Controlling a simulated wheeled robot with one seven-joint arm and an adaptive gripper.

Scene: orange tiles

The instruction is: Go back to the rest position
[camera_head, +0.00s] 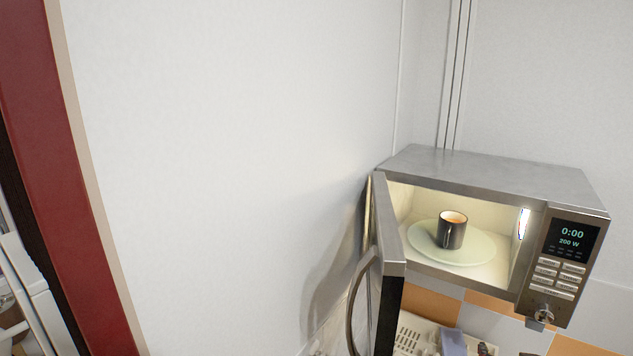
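My gripper is not in view in the head view. A microwave (490,172) stands at the right with its door (391,262) swung open toward me and its inside lit. A dark mug (451,233) with an orange-toned inside stands upright on the pale green turntable plate (466,257) inside it. The microwave's display (571,238) reads 0:00 and 200 W. Nothing touches the mug besides the plate, as far as I can see.
A white wall (230,150) fills the middle. A red door frame or panel (55,170) stands at the left, with a white object (28,295) beside it. Below the microwave are a pale rack (420,336), a grey-blue item (453,342) and orange and white tiles (488,303).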

